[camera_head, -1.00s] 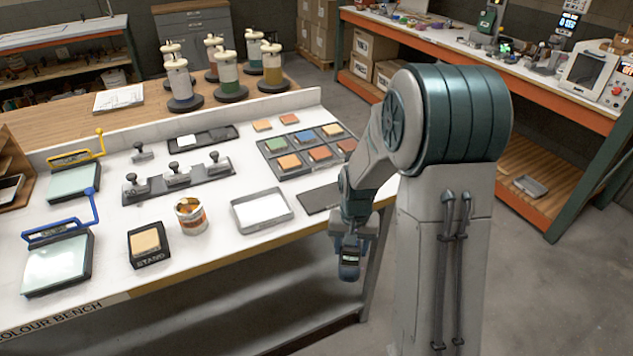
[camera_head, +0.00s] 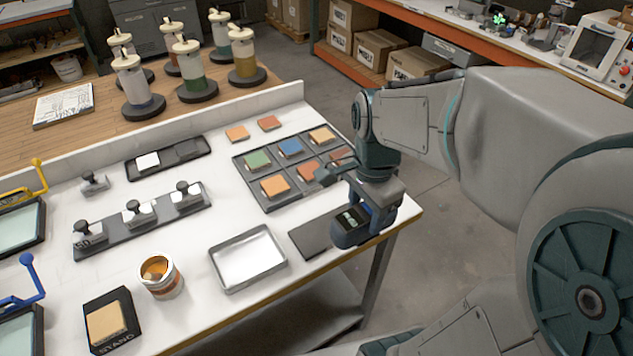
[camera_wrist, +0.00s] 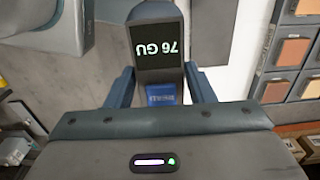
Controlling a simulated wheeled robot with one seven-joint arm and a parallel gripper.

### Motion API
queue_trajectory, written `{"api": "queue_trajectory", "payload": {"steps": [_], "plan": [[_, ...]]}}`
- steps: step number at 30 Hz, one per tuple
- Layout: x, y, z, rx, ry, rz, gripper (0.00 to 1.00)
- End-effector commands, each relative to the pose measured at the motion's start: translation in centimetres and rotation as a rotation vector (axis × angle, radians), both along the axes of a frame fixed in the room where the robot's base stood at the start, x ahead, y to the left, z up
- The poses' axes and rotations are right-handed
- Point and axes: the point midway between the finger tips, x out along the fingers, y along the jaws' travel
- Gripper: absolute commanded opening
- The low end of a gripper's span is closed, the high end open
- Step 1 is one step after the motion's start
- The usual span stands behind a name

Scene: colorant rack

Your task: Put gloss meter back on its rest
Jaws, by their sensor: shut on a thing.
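The gloss meter shows in the wrist view (camera_wrist: 158,50) as a dark body with a lit screen reading 76 GU, upside down in the picture. My gripper (camera_wrist: 158,82) is shut on it, one finger on each side. In the head view, my gripper (camera_head: 365,222) holds the gloss meter (camera_head: 351,219) by the right front corner of the white bench. A dark flat pad (camera_head: 311,239), perhaps the rest, lies on the bench just left of the meter. The meter hides part of its right end. I cannot tell the meter's height above the bench.
A grey metal tray (camera_head: 248,284) lies left of the pad. A dark rack of coloured tiles (camera_head: 242,168) lies behind it. An open can (camera_head: 161,277) and a block marked STAND (camera_head: 125,342) stand further left. Beyond the bench's right edge is open floor (camera_head: 440,230).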

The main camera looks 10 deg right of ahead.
Motion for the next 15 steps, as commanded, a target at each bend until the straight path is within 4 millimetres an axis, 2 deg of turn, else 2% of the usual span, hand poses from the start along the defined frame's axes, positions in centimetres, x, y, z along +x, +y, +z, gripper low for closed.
{"api": "queue_trajectory", "payload": {"steps": [15], "plan": [[7.4,2.6,-4.6,0.000,0.003,0.004,0.08]]}}
